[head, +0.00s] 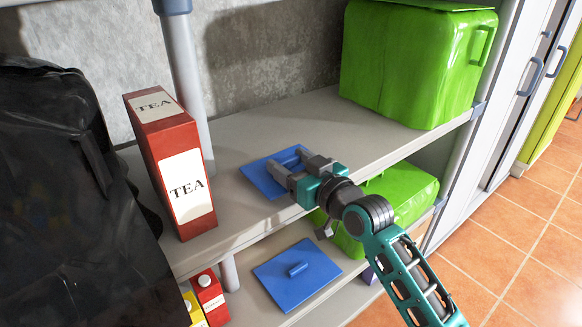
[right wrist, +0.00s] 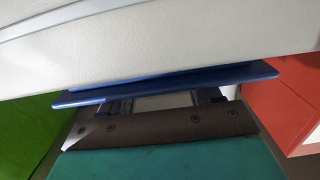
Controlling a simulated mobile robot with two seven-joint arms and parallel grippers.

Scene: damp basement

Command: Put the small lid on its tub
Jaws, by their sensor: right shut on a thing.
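A flat blue square lid (head: 258,181) is at the upper shelf board, under my right gripper (head: 290,163). The gripper is shut on this lid, and its grip point is mostly hidden by the fingers. In the right wrist view the lid (right wrist: 165,85) shows edge-on as a thin blue plate, close to the pale shelf surface; I cannot tell whether it touches. A second blue lid (head: 312,283) with a bar handle lies on the lower shelf. I cannot tell for certain which lid is smaller. No open tub is clearly visible. My left gripper is not in view.
A red TEA box (head: 181,180) stands left of the lid. A green container (head: 410,70) stands at the back right, and another green one (head: 407,190) is below. Small cartons (head: 210,297) and a black bag (head: 70,190) are at left. Clear shelf lies behind the gripper.

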